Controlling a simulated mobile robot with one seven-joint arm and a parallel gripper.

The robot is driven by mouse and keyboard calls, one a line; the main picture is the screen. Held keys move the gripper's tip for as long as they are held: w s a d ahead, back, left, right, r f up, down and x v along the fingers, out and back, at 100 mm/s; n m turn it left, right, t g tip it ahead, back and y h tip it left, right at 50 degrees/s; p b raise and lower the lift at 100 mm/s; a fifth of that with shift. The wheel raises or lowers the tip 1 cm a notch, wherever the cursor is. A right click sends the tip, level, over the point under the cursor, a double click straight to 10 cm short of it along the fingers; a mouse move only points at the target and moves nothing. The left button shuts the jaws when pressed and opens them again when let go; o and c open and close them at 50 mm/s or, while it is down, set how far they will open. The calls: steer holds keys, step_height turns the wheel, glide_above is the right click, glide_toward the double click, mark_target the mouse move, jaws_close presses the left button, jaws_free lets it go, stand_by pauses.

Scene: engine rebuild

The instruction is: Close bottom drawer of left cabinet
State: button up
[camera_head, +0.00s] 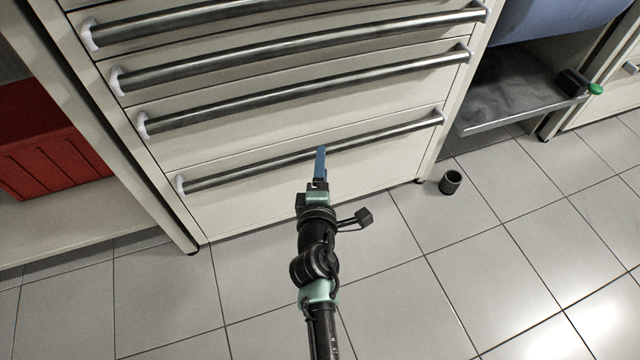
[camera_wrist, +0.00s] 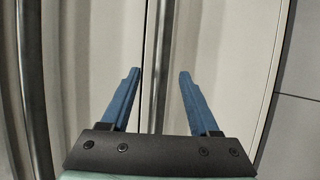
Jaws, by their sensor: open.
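The left cabinet (camera_head: 280,85) is cream-white and fills the upper middle of the head view, with several stacked drawers. Its bottom drawer (camera_head: 250,208) has a long metal bar handle (camera_head: 240,173) and looks flush or nearly flush with the fronts above; I cannot tell whether a small gap remains. My gripper (camera_head: 321,150) is at the middle of this handle, its blue fingers pointing at the drawer. In the wrist view, my gripper (camera_wrist: 160,75) is open, and the dark handle bar (camera_wrist: 155,60) runs between the two fingers. Contact with the bar cannot be told.
A red box (camera_head: 50,145) sits on a shelf at the left. A black cup (camera_head: 450,182) stands on the tiled floor (camera_head: 420,300) right of the cabinet. A low grey shelf (camera_head: 520,90) is at the upper right. The floor in front is clear.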

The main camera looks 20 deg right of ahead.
steer(key=p+v, duration=0.1)
steer(key=v, duration=0.7)
steer(key=shift+r, duration=0.15)
steer(key=w+a+r+m+t+p, duration=0.1)
steer(key=w+r+m+t+p, duration=0.15)
steer(key=r, duration=1.15)
steer(key=w+a+r+m+t+p, duration=0.1)
steer(key=r+m+p, duration=0.3)
steer(key=r, duration=1)
steer(key=w+a+r+m+t+p, duration=0.1)
steer(key=r+m+t+p, duration=0.2)
steer(key=r, duration=1.2)
steer(key=s+a+r+m+t+y+p, duration=0.25)
steer(key=s+r, duration=0.25)
steer(key=r, duration=0.6)
steer(key=s+a+r+m+t+y+p, duration=0.1)
steer(key=s+a+r+t+y+p, duration=0.3)
steer(key=r, duration=0.7)
steer(key=s+a+r+m+p, duration=0.1)
steer(key=s+a+r+m, duration=0.1)
steer(key=s+r, duration=0.65)
steer(key=w+r+p, duration=0.1)
steer(key=r+p, duration=1.7)
steer(key=r, duration=0.1)
steer(key=w+r+p, duration=0.2)
steer(key=r+p, duration=1.7)
steer(key=r, duration=0.1)
steer(key=shift+w+g+h, duration=0.3)
steer(key=shift+h, duration=0.05)
